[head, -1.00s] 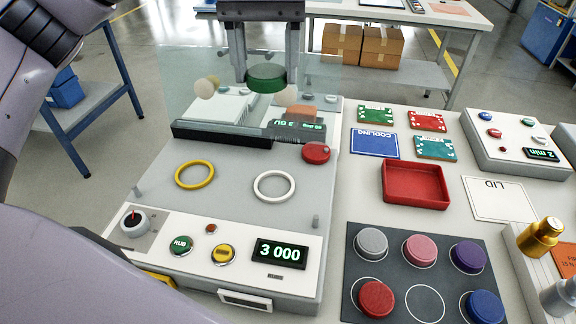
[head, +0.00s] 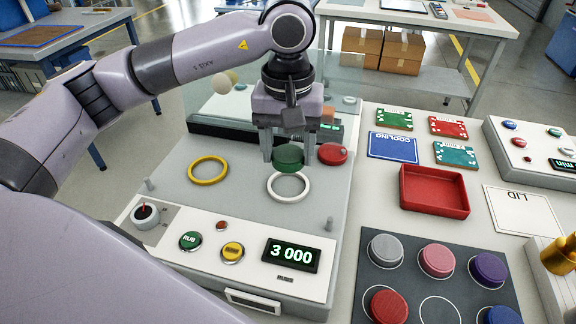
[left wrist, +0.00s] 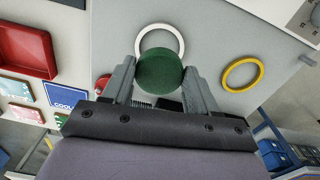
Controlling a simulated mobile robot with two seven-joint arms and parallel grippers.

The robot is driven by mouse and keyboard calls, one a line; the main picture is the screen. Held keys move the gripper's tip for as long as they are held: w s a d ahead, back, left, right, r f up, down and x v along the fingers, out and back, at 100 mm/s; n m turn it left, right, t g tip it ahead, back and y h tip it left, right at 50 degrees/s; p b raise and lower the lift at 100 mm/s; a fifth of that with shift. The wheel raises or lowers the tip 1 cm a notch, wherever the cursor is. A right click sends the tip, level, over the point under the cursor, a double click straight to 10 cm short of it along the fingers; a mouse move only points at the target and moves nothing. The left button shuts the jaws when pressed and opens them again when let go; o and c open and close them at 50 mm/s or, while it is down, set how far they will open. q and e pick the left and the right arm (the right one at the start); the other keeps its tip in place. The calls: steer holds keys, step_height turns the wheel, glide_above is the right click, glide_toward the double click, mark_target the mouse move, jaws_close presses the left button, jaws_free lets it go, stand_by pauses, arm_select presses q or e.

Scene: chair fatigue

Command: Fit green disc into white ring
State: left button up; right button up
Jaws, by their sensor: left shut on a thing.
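The green disc (head: 288,158) is held between the fingers of my left gripper (head: 288,152), which is shut on it. The disc is just above the far part of the white ring (head: 287,196) in the head view and hides that part of the rim. The ring lies flat on the grey machine top. In the left wrist view the green disc (left wrist: 160,74) sits between the two fingers and covers the near part of the white ring (left wrist: 160,29). The disc appears apart from the ring, but the exact height cannot be told. My right gripper is not in view.
A yellow ring (head: 208,170) lies to the left of the white ring. A red knob (head: 333,154) stands close to the right of the gripper. A clear upright panel (head: 345,75) stands behind. The front panel has buttons and a 3 000 display (head: 291,255).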

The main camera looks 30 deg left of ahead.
mark_target(288, 188)
arm_select(q)
step_height(288, 188, down, 4)
steer(key=shift+f, duration=0.25)
steer(key=shift+f+b, duration=0.65)
steer(key=shift+b, duration=0.05)
steer(key=shift+r, duration=0.1)
steer(key=o, duration=1.2)
steer(key=shift+r+p, duration=0.3)
steer(key=shift+p, duration=0.2)
step_height(288, 188, up, 13)
steer(key=shift+f, duration=0.2)
